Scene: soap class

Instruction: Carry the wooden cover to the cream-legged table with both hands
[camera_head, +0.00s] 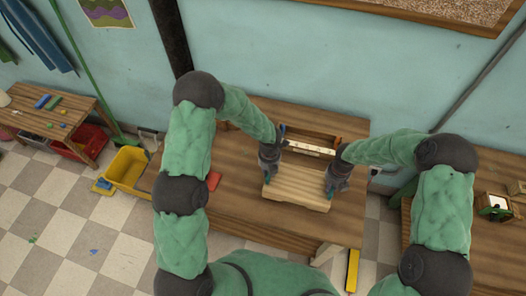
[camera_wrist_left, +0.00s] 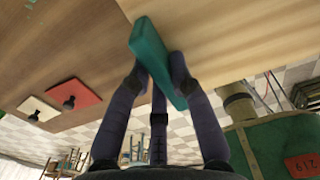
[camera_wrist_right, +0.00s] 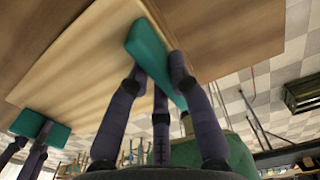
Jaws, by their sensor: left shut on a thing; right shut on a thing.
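The wooden cover (camera_head: 298,187) is a pale, flat board with teal handles, in front of me over the brown table (camera_head: 240,222). My left gripper (camera_head: 268,176) is shut on the handle at its left side, a teal bar (camera_wrist_left: 150,50) in the left wrist view. My right gripper (camera_head: 331,188) is shut on the right handle, a teal bar (camera_wrist_right: 150,55) in the right wrist view. The cover looks about level; I cannot tell whether it touches the table. A cream, slanted piece (camera_head: 326,255) shows below this table's front edge; its other legs are hidden.
An open wooden box (camera_head: 310,138) with a pale strip stands behind the cover. A yellow bin (camera_head: 128,168) is on the floor at left, near a low table (camera_head: 45,108). Another wooden table (camera_head: 490,245) stands at right. Checkered floor lies open at front left.

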